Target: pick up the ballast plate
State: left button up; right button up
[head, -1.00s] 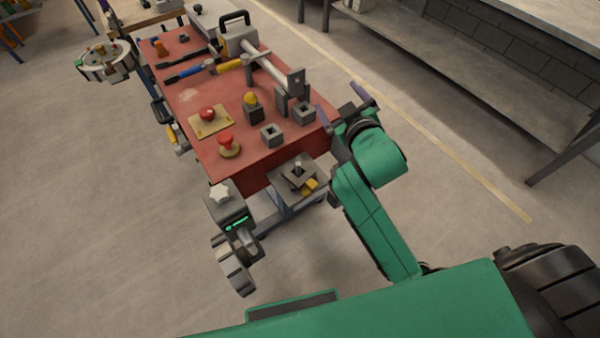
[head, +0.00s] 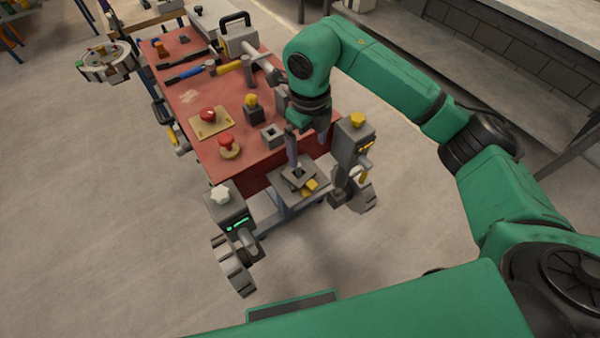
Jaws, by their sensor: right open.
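The ballast plate appears to be the dark grey square plate (head: 290,181) with a short upright post, lying on a small grey shelf (head: 318,195) at the near end of the red bench. My right gripper (head: 308,154) points down just above this shelf. Its fingers are spread, with nothing visible between them. The left-hand finger comes down in front of or over the plate's post, and I cannot tell whether it touches. The other finger is to the right, near the bench edge. My left gripper is not in view.
A yellow block (head: 310,186) is beside the plate. Grey boxes with a white star knob (head: 220,194) and a yellow knob (head: 357,119) flank the shelf. A hollow grey block (head: 272,136) and red-knobbed pieces (head: 229,143) stand on the red bench top (head: 190,97).

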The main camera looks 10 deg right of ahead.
jog(key=f+p, duration=0.2)
jog(key=f, duration=0.4)
jog(key=f+p, duration=0.2)
jog(key=f, duration=0.4)
jog(key=shift+w+f, duration=0.2)
jog(key=shift+f, duration=0.15)
jog(key=shift+a, duration=0.1)
jog(key=c, duration=1.2)
jog(key=shift+o, duration=0.2)
jog(key=shift+r, duration=0.15)
notch_tip(320, 180, up, 13)
jog(key=b, duration=0.4)
notch_tip(320, 180, up, 14)
jog(key=f+p, duration=0.1)
jog(key=p, duration=0.4)
send_over(306, 178)
jog(key=shift+r, duration=0.2)
jog(key=shift+f, duration=0.1)
